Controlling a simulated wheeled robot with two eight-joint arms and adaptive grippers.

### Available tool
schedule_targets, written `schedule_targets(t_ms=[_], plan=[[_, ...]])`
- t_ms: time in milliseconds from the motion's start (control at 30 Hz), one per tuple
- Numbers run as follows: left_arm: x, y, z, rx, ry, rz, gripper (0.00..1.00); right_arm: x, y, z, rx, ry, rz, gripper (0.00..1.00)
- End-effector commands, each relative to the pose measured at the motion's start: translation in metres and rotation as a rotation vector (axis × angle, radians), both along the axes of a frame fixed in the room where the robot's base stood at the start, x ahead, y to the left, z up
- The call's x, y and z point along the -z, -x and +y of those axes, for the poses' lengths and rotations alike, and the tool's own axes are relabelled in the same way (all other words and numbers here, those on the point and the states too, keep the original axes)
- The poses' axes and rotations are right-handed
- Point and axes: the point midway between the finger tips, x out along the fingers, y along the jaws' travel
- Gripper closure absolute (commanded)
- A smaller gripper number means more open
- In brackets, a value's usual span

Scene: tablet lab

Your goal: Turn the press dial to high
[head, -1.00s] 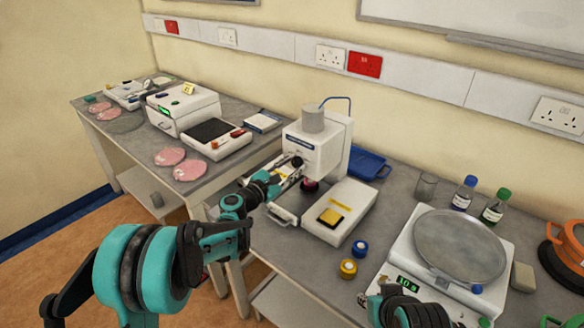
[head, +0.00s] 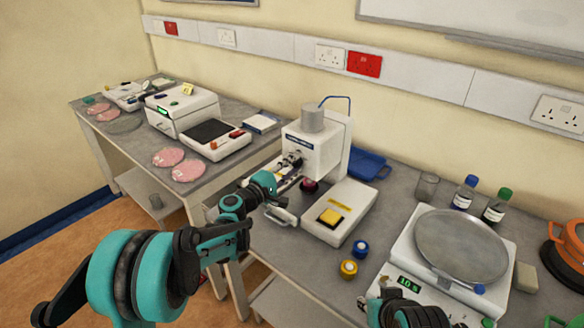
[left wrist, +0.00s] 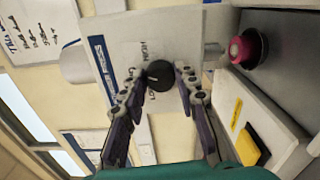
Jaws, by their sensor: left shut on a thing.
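The white press (head: 318,140) stands on the right-hand bench, with a grey cylinder on top. Its round black dial (left wrist: 160,75) shows in the left wrist view on a white face with LOW and HIGH printed beside it. A pale pointer mark shows on the dial, but I cannot read its exact setting. My left gripper (left wrist: 161,80) is shut on the dial, one dark finger on each side. In the head view the left gripper (head: 291,161) is at the press front and hides the dial. A dark part of my right gripper (head: 405,311) shows at the bottom edge; its fingers are unclear.
A red-pink knob (left wrist: 248,47) on a dark housing is close beside the left gripper. A white box with a yellow pad (head: 330,217) stands in front of the press. Blue and yellow capped jars (head: 349,267), a balance (head: 460,245) and bottles (head: 495,205) stand to the right.

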Motion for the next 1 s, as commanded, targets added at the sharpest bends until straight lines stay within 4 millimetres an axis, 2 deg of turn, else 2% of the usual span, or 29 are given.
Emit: schedule_targets(t_ms=[500, 1000], plan=[[0.0019, -0.0001, -0.0001, 0.000, -0.354, -0.281, 0.99, 0.0045, 0.0000, 0.0000, 0.000, 0.000, 0.000, 0.72], [0.0025, -0.0002, 0.0001, 0.001, -0.509, -0.403, 0.99, 0.0059, 0.0000, 0.0000, 0.000, 0.000, 0.000, 0.72]])
